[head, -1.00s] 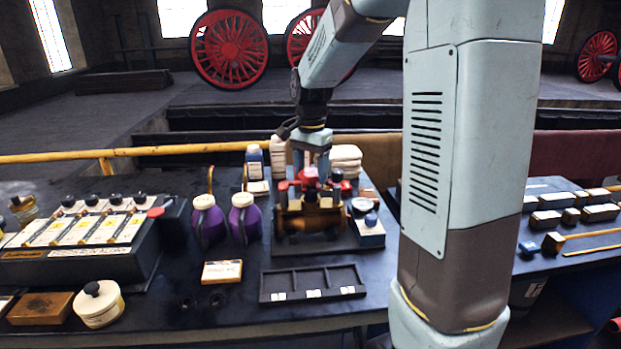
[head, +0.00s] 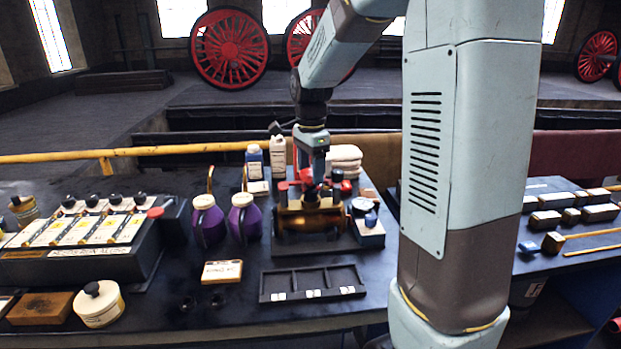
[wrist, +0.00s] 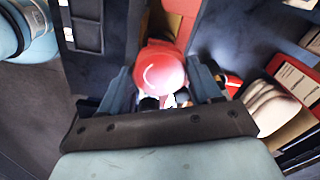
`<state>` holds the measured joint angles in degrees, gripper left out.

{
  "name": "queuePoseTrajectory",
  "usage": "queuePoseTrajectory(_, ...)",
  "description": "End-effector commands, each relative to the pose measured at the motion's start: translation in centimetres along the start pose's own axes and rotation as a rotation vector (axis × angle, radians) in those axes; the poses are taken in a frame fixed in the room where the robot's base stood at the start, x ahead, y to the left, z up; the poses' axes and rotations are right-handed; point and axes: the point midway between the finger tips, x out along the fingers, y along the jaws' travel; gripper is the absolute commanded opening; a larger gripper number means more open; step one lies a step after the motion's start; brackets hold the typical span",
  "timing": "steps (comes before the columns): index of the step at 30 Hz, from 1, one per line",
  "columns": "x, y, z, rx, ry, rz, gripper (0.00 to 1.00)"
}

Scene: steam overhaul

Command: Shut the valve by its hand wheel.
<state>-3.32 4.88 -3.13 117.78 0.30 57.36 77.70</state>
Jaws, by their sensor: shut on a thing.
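The valve is a brass-coloured body (head: 309,221) on a dark base on the bench, in the middle of the head view. Its red hand wheel (head: 306,178) sits at the top, partly hidden by my gripper (head: 313,172), which comes down on it from above. In the wrist view a round red part of the wheel (wrist: 160,70) lies between the two fingers of my gripper (wrist: 162,88). The fingers are shut on the wheel. The finger contacts are too small to see clearly.
Two purple jugs (head: 244,219) stand close left of the valve. White and blue bottles (head: 278,158) and a white stack (head: 345,160) stand behind it. An empty black divided tray (head: 312,283) lies in front.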

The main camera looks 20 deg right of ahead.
Motion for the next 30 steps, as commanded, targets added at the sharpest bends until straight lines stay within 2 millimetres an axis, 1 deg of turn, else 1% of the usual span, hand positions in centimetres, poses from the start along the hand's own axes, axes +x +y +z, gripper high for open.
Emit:
queuePoseTrajectory(3, -0.09, -0.14, 0.09, -0.001, -0.001, -0.004, 0.22)
queuePoseTrajectory(4, -0.09, -0.14, 0.09, -0.001, -0.001, -0.004, 0.66)
queuePoseTrajectory(12, -0.03, -0.07, 0.04, -0.003, 0.0, -0.002, 0.92)
queuePoseTrajectory(17, -0.02, -0.04, 0.03, -0.003, 0.0, -0.001, 0.93)
queuePoseTrajectory(22, 0.02, -0.02, 0.02, -0.003, 0.0, 0.0, 0.79)
queuePoseTrajectory(30, -0.14, -0.03, 0.01, -0.003, 0.0, -0.001, 0.79)
